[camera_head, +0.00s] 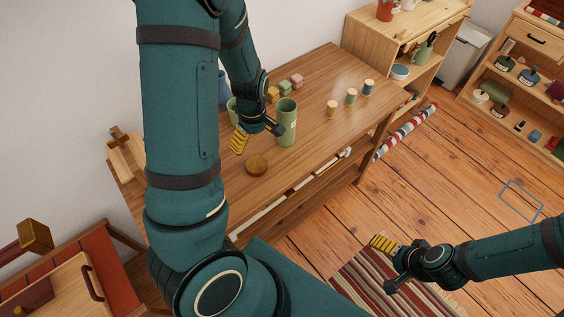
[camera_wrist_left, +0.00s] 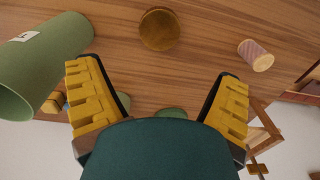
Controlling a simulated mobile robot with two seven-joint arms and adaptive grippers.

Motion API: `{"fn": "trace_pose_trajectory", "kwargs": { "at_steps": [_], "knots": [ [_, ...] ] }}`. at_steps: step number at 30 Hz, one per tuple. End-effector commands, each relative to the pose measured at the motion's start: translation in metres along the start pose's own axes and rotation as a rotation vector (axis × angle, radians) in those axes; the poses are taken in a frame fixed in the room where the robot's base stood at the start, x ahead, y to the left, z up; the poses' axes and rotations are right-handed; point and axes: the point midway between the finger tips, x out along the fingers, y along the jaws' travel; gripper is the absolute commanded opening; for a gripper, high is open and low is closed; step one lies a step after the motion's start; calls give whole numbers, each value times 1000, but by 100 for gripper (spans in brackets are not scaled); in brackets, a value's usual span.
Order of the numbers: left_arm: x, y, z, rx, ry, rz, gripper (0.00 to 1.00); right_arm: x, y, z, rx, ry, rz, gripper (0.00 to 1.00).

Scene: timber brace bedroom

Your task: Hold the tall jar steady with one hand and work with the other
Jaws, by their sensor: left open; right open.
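The tall jar (camera_head: 287,124) is a green cylinder standing on the wooden table, with an open top. It also shows at the left of the left wrist view (camera_wrist_left: 45,62), with a small white label. A round brown wooden disc (camera_head: 256,166), which looks like a lid, lies in front of it and shows in the left wrist view (camera_wrist_left: 160,30). My left gripper (camera_head: 257,134) is open and empty, just left of the jar, which is not between its fingers. My right gripper (camera_head: 385,265) is open and empty, over the floor beyond the table's front edge.
Several coloured blocks (camera_head: 284,86) sit behind the jar. Three small capped cylinders (camera_head: 351,97) stand to its right. A green vessel (camera_head: 232,108) is partly hidden by my left arm. A pinkish cylinder (camera_wrist_left: 256,55) shows in the left wrist view. The front right tabletop is clear.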

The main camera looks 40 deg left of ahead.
Motion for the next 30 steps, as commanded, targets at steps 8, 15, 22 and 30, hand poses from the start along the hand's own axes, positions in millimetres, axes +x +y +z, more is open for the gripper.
{"fn": "trace_pose_trajectory", "kwargs": {
  "at_steps": [8,15,22,30],
  "knots": [
    [37,16,49,261,-31,45,92,0,0,0,0,0,0,96],
    [101,28,184,861,-106,240,92,0,0,0,0,0,0,96],
    [110,23,257,1146,-117,395,92,0,0,0,0,0,0,96],
    [110,23,263,1176,-112,413,92,0,0,0,0,0,0,96]
  ]
}}
